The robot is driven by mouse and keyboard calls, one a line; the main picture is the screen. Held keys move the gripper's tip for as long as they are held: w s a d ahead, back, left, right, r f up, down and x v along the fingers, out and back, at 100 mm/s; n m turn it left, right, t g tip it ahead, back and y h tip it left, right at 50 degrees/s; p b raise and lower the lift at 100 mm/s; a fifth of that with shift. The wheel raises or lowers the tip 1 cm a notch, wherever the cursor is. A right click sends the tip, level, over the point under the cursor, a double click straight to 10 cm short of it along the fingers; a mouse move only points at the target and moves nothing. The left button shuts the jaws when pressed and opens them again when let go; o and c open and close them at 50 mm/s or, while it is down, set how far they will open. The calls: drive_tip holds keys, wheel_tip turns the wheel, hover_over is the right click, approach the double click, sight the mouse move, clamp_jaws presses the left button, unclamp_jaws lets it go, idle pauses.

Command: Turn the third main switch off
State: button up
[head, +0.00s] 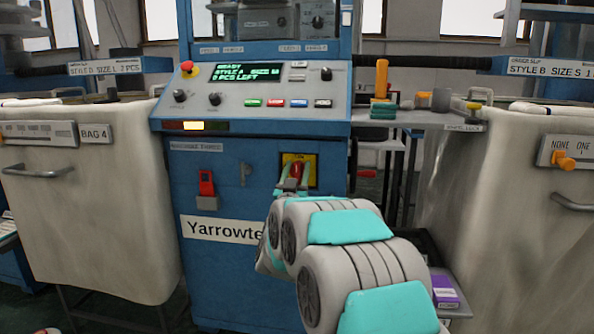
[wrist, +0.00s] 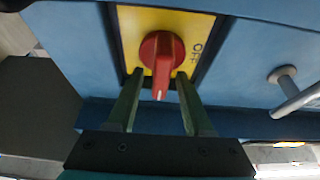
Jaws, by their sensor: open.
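The main switch is a red rotary knob (wrist: 161,50) on a yellow plate (wrist: 200,24) on the front of the blue machine. In the wrist view its pointer ridge points nearly straight down, and the word OFF is printed on the plate to its right. My gripper (wrist: 159,73) is open, with one green finger on each side of the knob's lower part. I cannot tell whether the fingers touch it. In the head view the red knob (head: 297,170) is partly hidden by my gripper (head: 291,182), and my arm covers the panel below.
The blue machine (head: 224,268) carries a lit display, coloured buttons and a red emergency button (head: 189,69). A red latch (head: 207,184) sits left of the switch. Cloth bins stand at left (head: 85,215) and right (head: 500,205). A grey handle (wrist: 295,100) sticks out in the wrist view.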

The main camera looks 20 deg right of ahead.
drive_tip(key=c, duration=0.8)
clamp_jaws()
drive_tip(key=shift+f, duration=0.15)
